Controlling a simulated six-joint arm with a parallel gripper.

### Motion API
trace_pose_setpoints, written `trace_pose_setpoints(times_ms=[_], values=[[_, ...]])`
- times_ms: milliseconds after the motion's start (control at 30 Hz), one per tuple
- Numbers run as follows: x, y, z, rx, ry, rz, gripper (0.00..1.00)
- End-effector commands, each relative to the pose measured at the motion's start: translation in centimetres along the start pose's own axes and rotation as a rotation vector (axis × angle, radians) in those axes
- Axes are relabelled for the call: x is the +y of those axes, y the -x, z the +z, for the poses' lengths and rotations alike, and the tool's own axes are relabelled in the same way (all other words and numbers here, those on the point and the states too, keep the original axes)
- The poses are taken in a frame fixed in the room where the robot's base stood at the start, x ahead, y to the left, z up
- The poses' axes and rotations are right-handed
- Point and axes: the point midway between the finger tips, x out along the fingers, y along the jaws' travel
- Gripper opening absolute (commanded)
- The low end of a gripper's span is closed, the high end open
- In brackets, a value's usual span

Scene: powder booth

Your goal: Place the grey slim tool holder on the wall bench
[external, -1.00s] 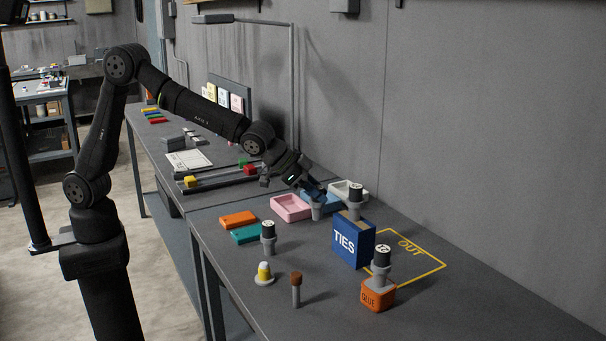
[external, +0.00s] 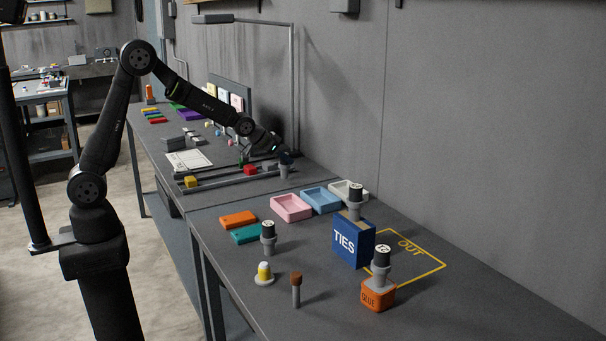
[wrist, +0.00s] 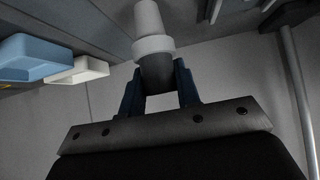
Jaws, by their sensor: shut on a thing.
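My gripper (external: 285,157) is shut on a grey slim tool holder (external: 284,172). In the wrist view the tool holder (wrist: 151,25) has a pale tapered end, a lighter ring and a dark part between the two dark blue fingers (wrist: 160,90). In the external view it hangs roughly upright, near the right end of the grey rails on the farther bench (external: 215,152) along the wall. I cannot tell whether its lower end touches anything. Another bench (external: 92,72) stands at the far back wall. The pictures do not label which bench is the wall bench.
The near bench (external: 330,320) bears pink (external: 290,207), blue (external: 321,200) and white trays, a blue TIES box (external: 352,246), an orange GLUE box (external: 378,295), and other black-topped holders (external: 268,238). A lamp post (external: 294,90) stands close behind my gripper. The yellow OUT outline (external: 425,272) is mostly clear.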

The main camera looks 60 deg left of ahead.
Motion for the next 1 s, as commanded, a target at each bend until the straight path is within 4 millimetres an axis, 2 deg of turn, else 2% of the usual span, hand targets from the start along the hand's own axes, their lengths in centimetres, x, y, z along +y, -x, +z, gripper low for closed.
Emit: trace_pose_setpoints(times_ms=[33, 100, 333, 867, 900, 1000], values=[[-1.3, 0.0, 0.2, 0.002, 0.011, -0.011, 0.00], [-2.4, 0.0, 0.4, 0.002, 0.019, -0.020, 0.00], [-3.6, 0.5, 0.1, 0.005, 0.026, -0.030, 0.00], [-3.5, 8.0, -7.9, 0.006, 0.025, -0.029, 0.00], [-3.7, 8.4, -8.2, 0.006, 0.028, -0.031, 0.00], [-5.7, 8.5, -7.5, 0.003, 0.058, -0.064, 0.00]])
